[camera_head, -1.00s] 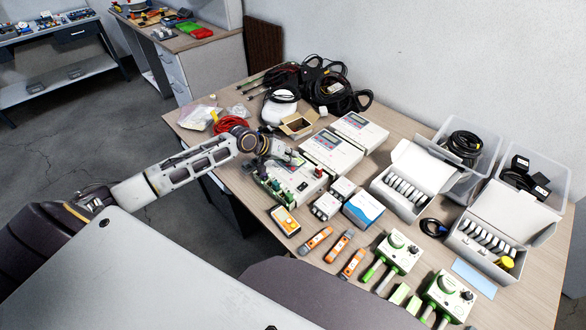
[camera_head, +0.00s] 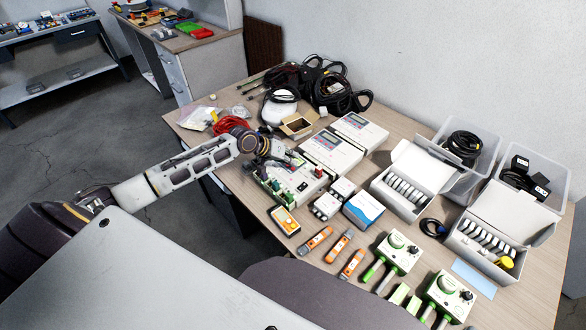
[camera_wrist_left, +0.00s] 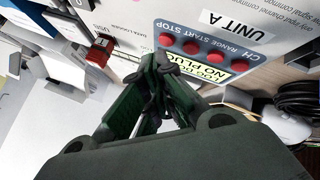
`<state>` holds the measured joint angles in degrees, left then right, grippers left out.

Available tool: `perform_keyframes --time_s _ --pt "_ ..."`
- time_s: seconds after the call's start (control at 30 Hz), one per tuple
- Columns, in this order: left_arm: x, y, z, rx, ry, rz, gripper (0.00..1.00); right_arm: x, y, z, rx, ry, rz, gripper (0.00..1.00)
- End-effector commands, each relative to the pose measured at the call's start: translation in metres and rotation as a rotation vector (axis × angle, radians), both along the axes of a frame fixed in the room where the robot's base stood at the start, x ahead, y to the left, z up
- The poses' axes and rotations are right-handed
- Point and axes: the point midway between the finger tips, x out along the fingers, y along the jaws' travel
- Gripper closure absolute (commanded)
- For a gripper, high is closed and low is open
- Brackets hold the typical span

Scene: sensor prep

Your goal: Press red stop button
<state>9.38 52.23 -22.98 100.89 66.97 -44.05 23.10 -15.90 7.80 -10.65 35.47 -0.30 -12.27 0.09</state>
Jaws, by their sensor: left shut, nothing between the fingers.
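In the left wrist view, a blue-grey panel on a white unit carries a row of several red buttons. The red stop button (camera_wrist_left: 166,40) is the leftmost, beside the printed word STOP. My left gripper (camera_wrist_left: 157,62) is shut and empty, its dark green fingertips just below the stop button in the picture; I cannot tell whether they touch it. In the head view my left gripper (camera_head: 283,160) is over the nearest white unit (camera_head: 312,188) in a row of similar units, and the stop button cannot be made out there. My right gripper is not in view.
A red connector (camera_wrist_left: 101,49) stands on the unit left of the fingers. Black cables (camera_head: 335,90) lie at the back. Orange-grey tools (camera_head: 338,247), green-white devices (camera_head: 398,252) and open white boxes (camera_head: 412,180) crowd the right of the table.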

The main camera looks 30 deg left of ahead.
Motion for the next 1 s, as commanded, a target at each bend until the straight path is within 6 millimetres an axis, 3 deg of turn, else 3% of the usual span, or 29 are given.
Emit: perform_keyframes --time_s 1.0 --pt "-0.0003 0.0 -0.0084 -0.001 0.001 0.0 1.0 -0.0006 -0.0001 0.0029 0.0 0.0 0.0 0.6"
